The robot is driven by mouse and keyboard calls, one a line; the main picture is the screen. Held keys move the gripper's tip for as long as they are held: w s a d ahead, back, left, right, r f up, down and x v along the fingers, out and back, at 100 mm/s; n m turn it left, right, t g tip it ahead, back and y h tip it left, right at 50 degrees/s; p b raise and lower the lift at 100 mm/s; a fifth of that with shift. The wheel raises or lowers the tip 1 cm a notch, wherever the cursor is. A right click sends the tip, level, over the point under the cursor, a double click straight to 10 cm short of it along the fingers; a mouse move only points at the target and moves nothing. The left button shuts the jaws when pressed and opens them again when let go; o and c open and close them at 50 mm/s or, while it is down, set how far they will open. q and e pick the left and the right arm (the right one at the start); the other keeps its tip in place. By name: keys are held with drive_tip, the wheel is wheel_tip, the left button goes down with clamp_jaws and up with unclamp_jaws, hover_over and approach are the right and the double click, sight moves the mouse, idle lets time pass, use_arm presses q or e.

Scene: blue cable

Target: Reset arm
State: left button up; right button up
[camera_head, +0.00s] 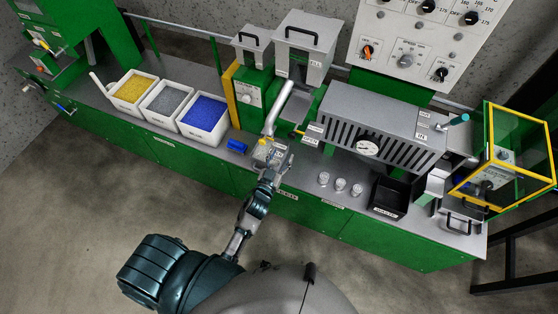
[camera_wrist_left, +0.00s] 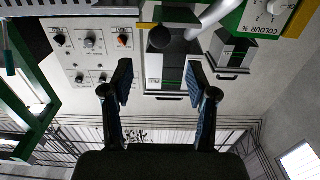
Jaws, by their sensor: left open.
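My left gripper (camera_head: 272,163) is at the front edge of the green bench, below a slanted silver pipe (camera_head: 281,108). In the left wrist view the two fingers of my left gripper (camera_wrist_left: 160,88) stand wide apart with nothing between them. That view is upside down and shows the control panel (camera_wrist_left: 92,42) and grey hoppers beyond the fingers. A small blue piece (camera_head: 237,146) lies on the bench to the left of the gripper, apart from it. My right gripper is not in view.
White bins of yellow (camera_head: 132,88), grey (camera_head: 166,99) and blue pellets (camera_head: 204,113) stand on the left. A slotted grey machine (camera_head: 372,122), small clear cups (camera_head: 340,185), a black tray (camera_head: 389,197) and a yellow-framed guard (camera_head: 516,157) are on the right. The floor in front is clear.

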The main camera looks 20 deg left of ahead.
use_arm(q)
drive_tip(key=shift+s, duration=1.1)
drive_tip(key=s+f+g, duration=0.3)
drive_tip(key=s+f, duration=0.1)
drive_tip(key=f, duration=0.7)
drive_tip(key=s+f+m+g, duration=0.15)
drive_tip(key=s+f, duration=0.25)
drive_tip(key=f, duration=0.7)
drive_tip(key=s+f+n+g, duration=0.1)
drive_tip(key=s+f+g, duration=0.35)
drive_tip(key=f, duration=0.65)
drive_tip(key=s+a+f+g, duration=0.1)
drive_tip(key=s+f+g, duration=0.1)
drive_tip(key=s+f, duration=0.4)
drive_tip(key=s+a+f+m+g+b, duration=0.1)
drive_tip(key=s+f, duration=0.5)
drive_tip(key=s, duration=0.9)
drive_tip(key=s+a+f+g, duration=0.2)
drive_tip(key=s+f+g, duration=0.3)
drive_tip(key=s, duration=0.6)
drive_tip(key=shift+a+f+y+b, duration=0.3)
drive_tip(key=shift+a+f+b, duration=0.1)
drive_tip(key=shift+f, duration=0.45)
drive_tip(key=shift+m, duration=0.25)
